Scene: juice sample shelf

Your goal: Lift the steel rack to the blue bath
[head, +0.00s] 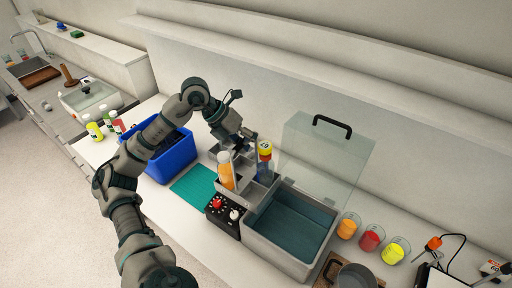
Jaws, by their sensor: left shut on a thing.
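The steel rack (242,171) is a small grey metal carrier at the middle of the head view. An orange juice bottle (226,174) stands at its left side, and a yellow-capped bottle (265,149) shows at its right. My left gripper (244,147) comes down from above and is shut on the top of the steel rack; the fingers are small and partly hidden. The bath (268,238) is a steel tank of dark blue-green water, just right of and nearer than the rack. Its clear lid (325,150) stands open at the back. My right gripper is out of view.
A blue bin (168,165) stands left, beside a green mat (196,187). A black control box (222,217) with red and white knobs adjoins the bath. Orange, red and yellow beakers (370,239) stand right. Several bottles (107,122) stand at far left.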

